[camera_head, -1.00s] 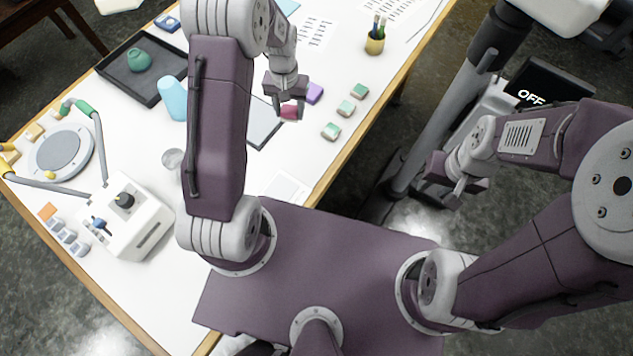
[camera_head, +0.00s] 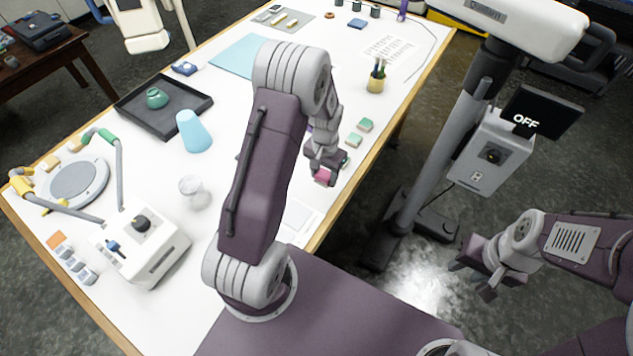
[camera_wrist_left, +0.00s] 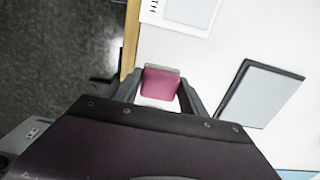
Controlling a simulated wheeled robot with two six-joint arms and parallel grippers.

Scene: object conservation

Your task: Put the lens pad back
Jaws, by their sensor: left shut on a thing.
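The lens pad appears to be the small pink block (camera_head: 324,177), pinched between the fingertips of my left gripper (camera_head: 326,168). In the left wrist view the pink pad (camera_wrist_left: 160,84) shows between the fingers (camera_wrist_left: 160,92), with a greyish strip along its far edge. My left gripper is over the table near its right edge; the exact height is hard to tell. My right gripper (camera_head: 474,279) is off the table at the right, with its fingers apart and nothing between them.
Green-topped blocks (camera_head: 366,124) lie near the table's right edge, beside my left gripper. A pen cup (camera_head: 376,79) stands farther back. A flat grey panel with a dark rim (camera_wrist_left: 262,94) and a white card (camera_wrist_left: 186,14) lie on the table. A blue cone (camera_head: 194,132) and black tray (camera_head: 198,93) are left.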

